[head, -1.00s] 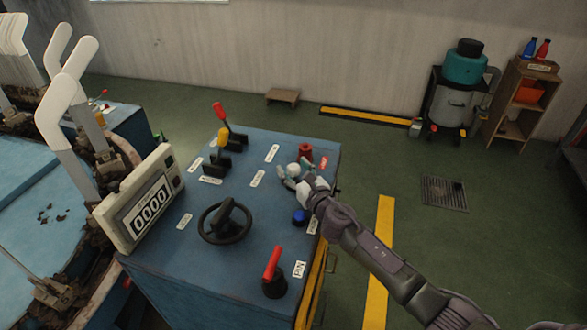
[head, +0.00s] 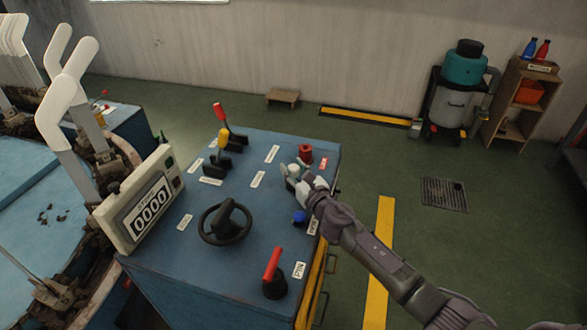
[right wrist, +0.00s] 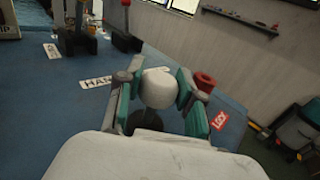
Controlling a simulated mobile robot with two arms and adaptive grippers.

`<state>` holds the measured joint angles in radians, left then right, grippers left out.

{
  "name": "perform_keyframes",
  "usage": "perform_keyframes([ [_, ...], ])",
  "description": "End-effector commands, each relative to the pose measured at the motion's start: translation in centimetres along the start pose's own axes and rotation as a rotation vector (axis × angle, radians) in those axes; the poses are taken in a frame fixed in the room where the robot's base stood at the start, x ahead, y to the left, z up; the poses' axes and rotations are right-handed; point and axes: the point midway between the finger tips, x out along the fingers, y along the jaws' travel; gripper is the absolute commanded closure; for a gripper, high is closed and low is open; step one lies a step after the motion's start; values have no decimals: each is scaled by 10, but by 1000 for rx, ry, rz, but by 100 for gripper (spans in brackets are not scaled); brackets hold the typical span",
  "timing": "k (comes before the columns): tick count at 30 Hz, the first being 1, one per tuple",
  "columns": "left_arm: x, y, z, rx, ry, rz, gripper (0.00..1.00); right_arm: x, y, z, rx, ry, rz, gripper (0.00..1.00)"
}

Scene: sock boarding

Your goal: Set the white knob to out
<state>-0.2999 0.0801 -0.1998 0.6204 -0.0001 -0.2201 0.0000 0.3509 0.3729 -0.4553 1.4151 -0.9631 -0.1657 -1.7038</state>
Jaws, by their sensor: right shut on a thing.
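The white knob (right wrist: 159,88) is round and sits on a dark base on the blue control panel (head: 170,262). In the right wrist view it stands between the two teal-padded fingers of my right gripper (right wrist: 157,95), which is shut on it. In the head view my right gripper (head: 296,178) covers most of the knob near the panel's right edge. My left gripper is not in view.
A red knob (head: 305,154) is close behind my right gripper, and a blue button (head: 299,218) is just in front. A black handwheel (head: 225,222), a red-handled switch (head: 272,268) and red and yellow levers (head: 223,138) also stand on the panel.

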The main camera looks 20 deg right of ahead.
Motion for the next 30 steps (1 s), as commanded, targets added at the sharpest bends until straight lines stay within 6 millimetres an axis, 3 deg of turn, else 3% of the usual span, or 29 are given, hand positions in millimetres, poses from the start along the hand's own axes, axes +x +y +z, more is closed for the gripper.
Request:
perform_keyframes([
  [7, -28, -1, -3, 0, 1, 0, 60, 0, 0, 32, -1, -3, 0, 100],
  [16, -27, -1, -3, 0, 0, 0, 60, 1, 0, 32, 0, -7, 0, 100],
  [17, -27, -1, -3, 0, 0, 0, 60, 1, 0, 33, 0, -7, 0, 61],
  [21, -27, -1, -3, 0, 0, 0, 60, 1, 0, 32, 0, -6, 0, 38],
  [30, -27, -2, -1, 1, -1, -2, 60, 0, 0, 30, 0, -2, 0, 36],
])
